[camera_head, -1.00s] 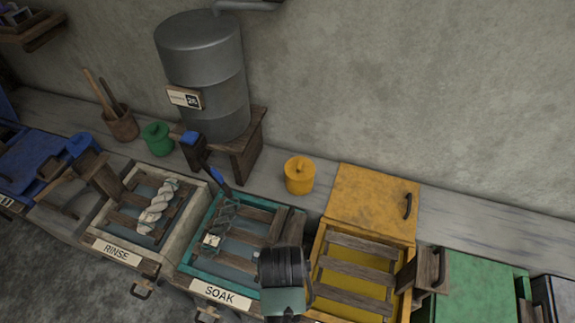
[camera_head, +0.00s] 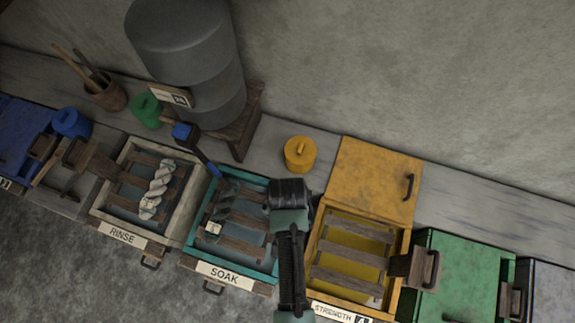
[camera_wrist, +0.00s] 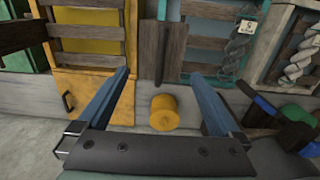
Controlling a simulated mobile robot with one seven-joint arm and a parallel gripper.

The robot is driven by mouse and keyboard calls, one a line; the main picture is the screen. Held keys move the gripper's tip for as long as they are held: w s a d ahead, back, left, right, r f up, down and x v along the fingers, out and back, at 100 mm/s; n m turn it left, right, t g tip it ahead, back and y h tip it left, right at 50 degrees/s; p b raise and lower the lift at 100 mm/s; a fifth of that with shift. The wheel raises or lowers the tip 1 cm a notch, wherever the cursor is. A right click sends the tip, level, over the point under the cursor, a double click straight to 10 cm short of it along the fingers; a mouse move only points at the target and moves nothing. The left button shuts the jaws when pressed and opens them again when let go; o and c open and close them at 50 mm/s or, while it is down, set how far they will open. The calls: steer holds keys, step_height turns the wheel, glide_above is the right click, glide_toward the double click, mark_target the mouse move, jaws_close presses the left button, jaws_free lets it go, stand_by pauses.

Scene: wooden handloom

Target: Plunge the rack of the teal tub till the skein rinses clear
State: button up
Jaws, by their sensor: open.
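The teal tub (camera_head: 265,284) labelled SOAK stands in the row, with wooden rack slats (camera_head: 243,248) across its dark liquid. A grey-teal twisted skein (camera_head: 226,202) with a pale tag lies on the slats; it also shows in the wrist view (camera_wrist: 236,42). My wrist covers the tub's right edge in the head view and hides my fingers there. In the wrist view my gripper (camera_wrist: 160,76) is open and empty. A dark upright board (camera_wrist: 174,50) beside the teal tub shows between the fingertips; I cannot tell whether they touch it.
A yellow tub (camera_head: 316,262) with an open lid (camera_head: 375,183) stands right of the teal one. The RINSE tub (camera_head: 100,216), with a pale skein (camera_head: 158,190), stands left. A yellow pot (camera_head: 300,154) and a grey barrel (camera_head: 185,60) stand behind on the bench.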

steer(key=shift+f+b, duration=2.8)
steer(key=shift+f, duration=0.85)
steer(key=shift+c, duration=0.2)
jaws_close()
